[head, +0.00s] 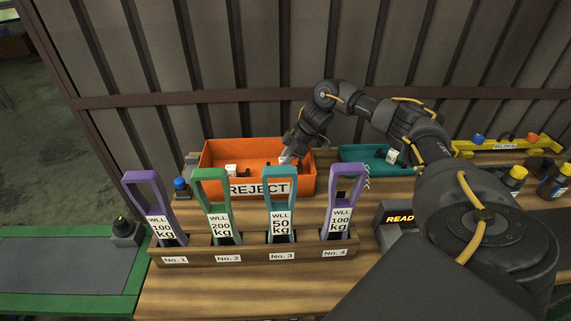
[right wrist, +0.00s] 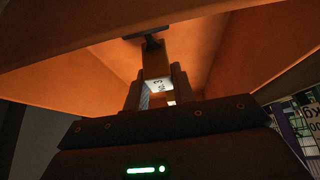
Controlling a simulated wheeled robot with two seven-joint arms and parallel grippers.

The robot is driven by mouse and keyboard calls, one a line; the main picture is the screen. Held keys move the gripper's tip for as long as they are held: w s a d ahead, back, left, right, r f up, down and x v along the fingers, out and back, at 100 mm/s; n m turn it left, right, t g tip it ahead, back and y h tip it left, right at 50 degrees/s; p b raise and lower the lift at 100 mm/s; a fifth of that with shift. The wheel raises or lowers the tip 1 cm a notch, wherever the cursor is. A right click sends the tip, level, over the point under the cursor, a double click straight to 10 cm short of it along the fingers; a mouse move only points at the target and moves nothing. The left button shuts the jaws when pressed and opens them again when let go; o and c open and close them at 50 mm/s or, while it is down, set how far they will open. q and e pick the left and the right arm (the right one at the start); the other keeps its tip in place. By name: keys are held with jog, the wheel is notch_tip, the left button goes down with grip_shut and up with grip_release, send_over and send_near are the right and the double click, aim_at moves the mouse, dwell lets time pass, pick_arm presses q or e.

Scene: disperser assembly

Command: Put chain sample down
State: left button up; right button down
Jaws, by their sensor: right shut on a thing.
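My right gripper (head: 287,157) reaches down into the orange bin (head: 225,155) labelled REJECT, at its right part. It is shut on a chain sample, of which a white tag (right wrist: 158,86) with a "3" on it shows between the fingers in the right wrist view. The chain itself is mostly hidden by the fingers, and I cannot tell whether it touches the bin floor. Another white-tagged piece (head: 231,169) lies in the left part of the bin. My left gripper is not in view.
A wooden rack (head: 190,256) in front of the bin holds several upright coloured WLL tags. A teal tray (head: 362,154) stands right of the bin. A READY display (head: 399,218) and small bottles (head: 515,178) are further right. A blue-topped button (head: 180,184) is at left.

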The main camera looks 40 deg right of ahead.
notch_tip(320, 180, down, 2)
jog(key=shift+d+f, duration=0.1)
jog(key=shift+f, duration=0.1)
jog(key=c, duration=1.2)
grip_release()
jog(key=shift+f, duration=0.1)
jog(key=shift+o, duration=0.2)
jog(key=shift+r, duration=0.2)
jog(key=shift+s+d+r, duration=0.15)
jog(key=shift+r, duration=0.1)
jog(key=b+v, duration=0.1)
jog(key=v, duration=1)
jog(key=shift+r+b, duration=0.2)
jog(key=shift+b, duration=0.1)
